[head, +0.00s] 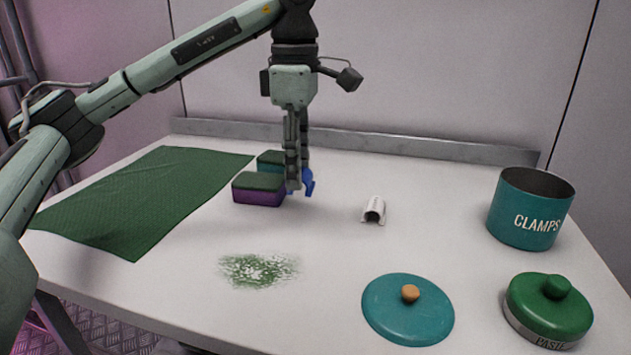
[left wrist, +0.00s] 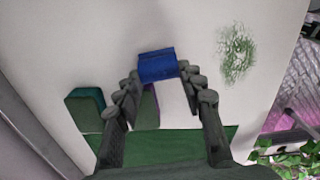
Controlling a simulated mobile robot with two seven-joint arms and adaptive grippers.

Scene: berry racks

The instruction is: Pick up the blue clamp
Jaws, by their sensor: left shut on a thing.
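The blue clamp (head: 308,181) is between the fingertips of my left gripper (head: 298,184), near the middle of the table in the head view. In the left wrist view the blue clamp (left wrist: 157,65) spans the gap between the fingertips of my left gripper (left wrist: 158,75). The gripper is shut on it, and the fingers hide part of the clamp in the head view. I cannot tell whether the clamp touches the table. My right gripper is in neither view.
A purple-and-green sponge (head: 258,190) and a teal one (head: 270,160) stand beside the gripper. A green cloth (head: 150,195) lies left. A white clamp (head: 374,210), teal lid (head: 385,312), open CLAMPS pot (head: 530,222) and green PASTE jar (head: 548,305) stand right. Green residue (head: 258,270) marks the front.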

